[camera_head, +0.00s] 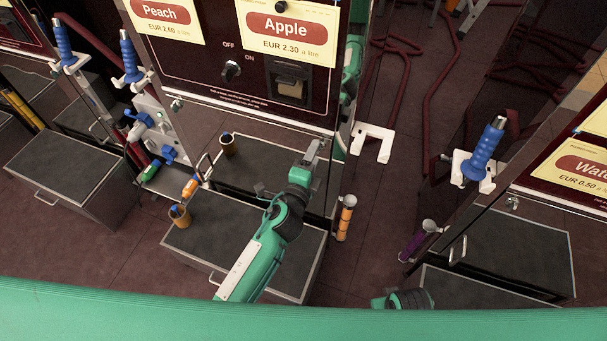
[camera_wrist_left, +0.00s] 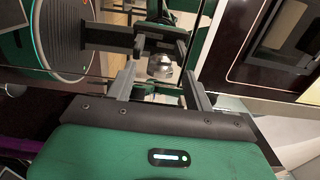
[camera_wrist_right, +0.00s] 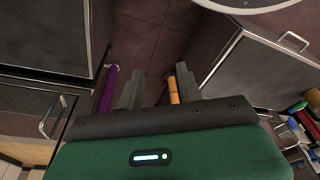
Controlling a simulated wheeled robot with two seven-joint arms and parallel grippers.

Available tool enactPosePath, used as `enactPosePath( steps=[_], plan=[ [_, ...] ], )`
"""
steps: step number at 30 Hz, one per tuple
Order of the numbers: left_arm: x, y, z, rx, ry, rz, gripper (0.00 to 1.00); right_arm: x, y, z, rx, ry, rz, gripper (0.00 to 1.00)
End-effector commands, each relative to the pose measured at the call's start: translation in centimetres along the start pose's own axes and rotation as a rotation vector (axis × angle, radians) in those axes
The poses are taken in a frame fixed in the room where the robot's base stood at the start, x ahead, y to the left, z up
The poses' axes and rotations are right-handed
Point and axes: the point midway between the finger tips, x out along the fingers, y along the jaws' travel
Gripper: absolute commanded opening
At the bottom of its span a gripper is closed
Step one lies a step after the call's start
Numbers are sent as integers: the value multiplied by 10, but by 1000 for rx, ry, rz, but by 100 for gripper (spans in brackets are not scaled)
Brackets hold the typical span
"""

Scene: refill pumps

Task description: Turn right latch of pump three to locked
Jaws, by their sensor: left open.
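The pump with the Peach and Apple labels (camera_head: 285,26) stands in front of me; no pump number is readable. My left gripper (camera_head: 288,170) is open at the lower right of this pump's front, above the dark step. In the left wrist view a shiny round metal latch knob (camera_wrist_left: 160,66) shows between the spread fingertips (camera_wrist_left: 160,82). The fingers appear not closed on it, and I cannot tell its turn position. In the head view my gripper hides that spot. The left latch (camera_head: 176,104) shows as a small metal knob. My right gripper (camera_wrist_right: 158,88) is open and empty, low over the floor.
A grey-topped step (camera_head: 215,243) holds an orange cup (camera_head: 180,216). An orange tube (camera_head: 346,216) and a white bracket (camera_head: 372,140) are at the pump's right side. The Water pump (camera_head: 560,170) stands right, with a blue nozzle (camera_head: 487,147) and purple tube (camera_head: 420,238). Red hoses lie behind.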

Motion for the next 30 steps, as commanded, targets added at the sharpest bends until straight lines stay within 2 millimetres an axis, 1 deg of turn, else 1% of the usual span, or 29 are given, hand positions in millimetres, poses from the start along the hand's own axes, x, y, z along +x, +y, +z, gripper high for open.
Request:
enactPosePath(
  steps=[6, 11, 15, 18, 24, 30],
  plan=[
    [-37, 3, 0, 0, 0, 4, 53, 0, 1, -3, 0, 4, 1, 36],
    [-68, 2, 0, -1, 0, 3, 53, -3, 1, -7, 0, 10, 1, 36],
    [-94, 3, 0, 0, 1, 3, 53, -10, 1, -11, 0, 22, 2, 36],
    [-108, 2, 0, 0, 0, 4, 53, -15, 1, -14, 0, 31, 2, 36],
    [-126, 2, 0, 0, 1, 3, 53, -22, 0, -12, 1, 30, 1, 36],
    [-131, 0, 0, 1, 1, 1, 53, -26, 1, -14, 0, 38, 1, 36]
  ],
)
